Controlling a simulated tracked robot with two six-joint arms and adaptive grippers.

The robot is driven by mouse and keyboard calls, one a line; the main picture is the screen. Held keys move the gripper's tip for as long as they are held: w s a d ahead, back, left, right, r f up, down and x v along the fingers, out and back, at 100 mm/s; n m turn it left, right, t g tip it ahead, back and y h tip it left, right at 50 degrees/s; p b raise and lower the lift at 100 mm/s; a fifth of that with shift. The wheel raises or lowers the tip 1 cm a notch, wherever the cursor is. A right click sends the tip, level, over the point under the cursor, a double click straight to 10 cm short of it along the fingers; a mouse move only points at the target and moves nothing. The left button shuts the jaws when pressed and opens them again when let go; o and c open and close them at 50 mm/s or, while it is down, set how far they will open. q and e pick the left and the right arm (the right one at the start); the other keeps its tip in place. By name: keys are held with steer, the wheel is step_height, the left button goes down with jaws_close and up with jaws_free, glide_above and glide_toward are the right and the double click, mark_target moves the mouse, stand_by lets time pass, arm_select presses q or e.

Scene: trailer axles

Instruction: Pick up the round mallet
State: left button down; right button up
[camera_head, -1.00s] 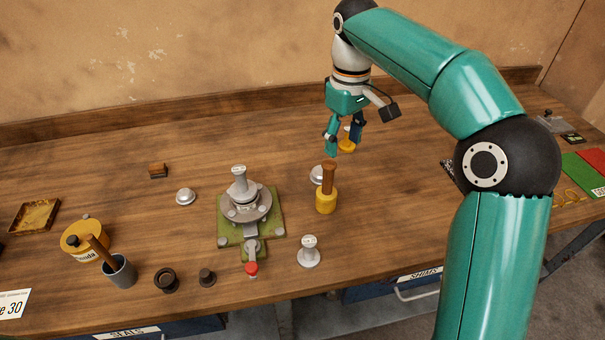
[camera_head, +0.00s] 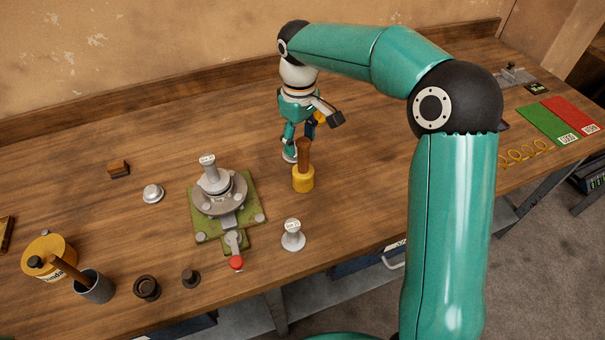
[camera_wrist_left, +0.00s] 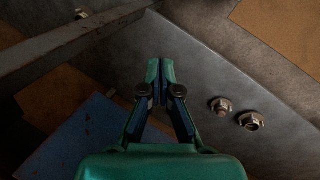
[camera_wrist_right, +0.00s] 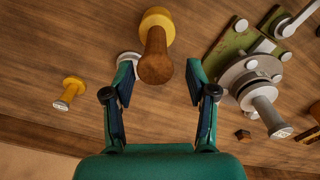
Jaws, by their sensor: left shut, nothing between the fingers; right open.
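The round mallet (camera_head: 303,178) has a yellow cylindrical head and a brown wooden handle. It stands head down on the bench with its handle pointing up. My right gripper (camera_head: 300,142) is open just behind the mallet in the head view. In the right wrist view, the mallet handle (camera_wrist_right: 155,62) points toward the camera, near the gap between the open fingertips (camera_wrist_right: 160,78); I see no grip on it. My left gripper (camera_wrist_left: 160,75) is shut and empty in the left wrist view, over a grey metal surface; it does not show in the head view.
A silver dome (camera_wrist_right: 129,62) lies beside the right gripper's left finger. A smaller yellow piece (camera_wrist_right: 71,91) stands farther left. A flanged metal hub (camera_head: 218,193) on a green plate and a silver stamp-like piece (camera_head: 293,236) stand near the mallet. Bare bench lies right of the mallet.

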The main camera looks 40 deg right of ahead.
mark_target(303, 156)
steer(key=shift+s+d+f+p, duration=0.15)
steer(key=shift+f+p, duration=0.15)
steer(key=shift+f, duration=1.15)
steer(key=shift+s+d+f+p, duration=0.15)
steer(key=shift+f+p, duration=0.15)
steer(key=shift+f, duration=1.1)
steer(key=shift+w+r, duration=0.1)
jaws_close()
